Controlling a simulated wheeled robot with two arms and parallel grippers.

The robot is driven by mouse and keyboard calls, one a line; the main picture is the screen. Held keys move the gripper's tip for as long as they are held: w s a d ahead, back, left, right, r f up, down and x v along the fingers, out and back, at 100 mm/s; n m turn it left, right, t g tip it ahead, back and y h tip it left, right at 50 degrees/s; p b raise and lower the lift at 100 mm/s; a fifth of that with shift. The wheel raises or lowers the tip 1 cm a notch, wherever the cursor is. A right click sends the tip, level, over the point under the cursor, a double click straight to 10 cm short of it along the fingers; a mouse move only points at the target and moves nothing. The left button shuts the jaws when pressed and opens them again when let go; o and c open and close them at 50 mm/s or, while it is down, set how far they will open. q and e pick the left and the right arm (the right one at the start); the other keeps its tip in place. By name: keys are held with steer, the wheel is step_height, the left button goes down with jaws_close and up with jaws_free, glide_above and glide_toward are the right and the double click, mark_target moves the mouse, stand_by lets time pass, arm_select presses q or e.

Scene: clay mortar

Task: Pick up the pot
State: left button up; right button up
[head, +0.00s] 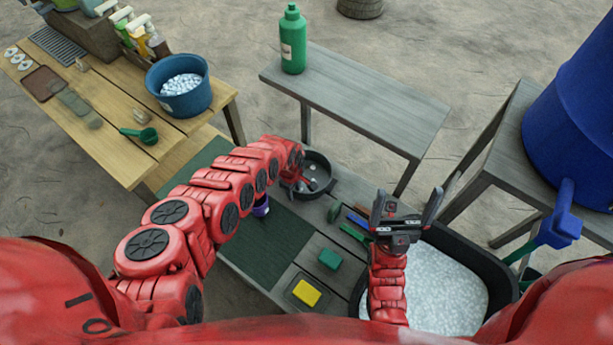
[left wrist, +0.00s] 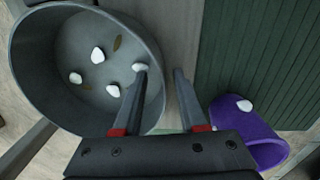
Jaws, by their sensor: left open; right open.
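The pot (head: 322,192) is dark grey and round and stands on the low grey table in the head view. The left wrist view shows its inside (left wrist: 62,50), with several white pebbles and brown bits. My left gripper (head: 303,183) is open at the pot's near left side, partly hidden by my arm in the head view. In the left wrist view its fingers (left wrist: 158,72) are spread, one overlapping the pot's inside and the other outside the rim. Whether they touch the wall I cannot tell. My right gripper (head: 408,198) is open and empty above the black tub.
A black tub (head: 503,275) of white pebbles, a yellow sponge (head: 306,293) and a green block (head: 330,259) are to the right. A grey bench (head: 370,95) stands behind the pot.

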arm_select(q)
steer(key=shift+s+f, duration=0.1)
steer(key=shift+f, duration=0.15)
jaws_close()
stand_by(1.4)
